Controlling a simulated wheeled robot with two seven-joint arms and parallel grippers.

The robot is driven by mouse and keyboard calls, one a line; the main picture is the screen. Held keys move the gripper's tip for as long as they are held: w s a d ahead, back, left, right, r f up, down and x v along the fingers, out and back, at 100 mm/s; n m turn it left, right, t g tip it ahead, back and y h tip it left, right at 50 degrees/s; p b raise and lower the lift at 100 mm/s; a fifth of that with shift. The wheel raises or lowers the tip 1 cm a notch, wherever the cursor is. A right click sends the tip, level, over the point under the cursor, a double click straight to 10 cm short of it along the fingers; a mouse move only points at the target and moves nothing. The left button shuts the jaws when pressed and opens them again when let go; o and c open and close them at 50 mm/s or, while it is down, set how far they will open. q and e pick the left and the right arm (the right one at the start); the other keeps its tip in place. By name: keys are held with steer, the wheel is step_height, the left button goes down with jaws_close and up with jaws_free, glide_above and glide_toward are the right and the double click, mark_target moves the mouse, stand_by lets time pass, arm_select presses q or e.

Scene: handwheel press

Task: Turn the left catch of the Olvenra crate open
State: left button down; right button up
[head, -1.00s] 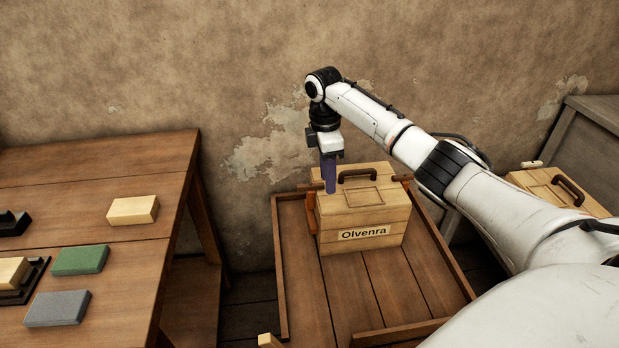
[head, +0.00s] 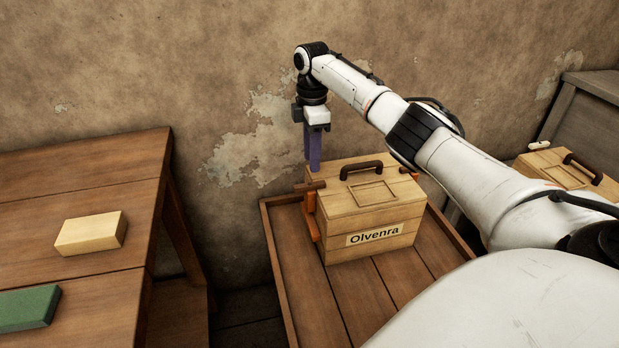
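The Olvenra crate (head: 370,222) is a pale wooden box with a dark handle and a name label on its front. At its left end, a dark brown bar, seemingly the left catch (head: 311,187), lies across the top edge above an orange upright piece (head: 312,229). My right gripper (head: 313,166) points down with purple fingers, at the lid's back left corner just above and behind the bar. I cannot tell if it touches anything; the gap between its fingers is not clear. My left gripper is not in view.
The crate stands on a rimmed wooden stand (head: 285,262). A wooden table (head: 60,190) at left holds a pale block (head: 91,234) and a green block (head: 27,308). A second crate (head: 545,163) is at right, beyond my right arm. A plastered wall (head: 180,60) closes the back.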

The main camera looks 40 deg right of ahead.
mark_target(311, 184)
step_height(311, 184, down, 8)
steer(key=shift+r+b, duration=0.2)
steer(key=shift+b, duration=0.2)
jaws_close()
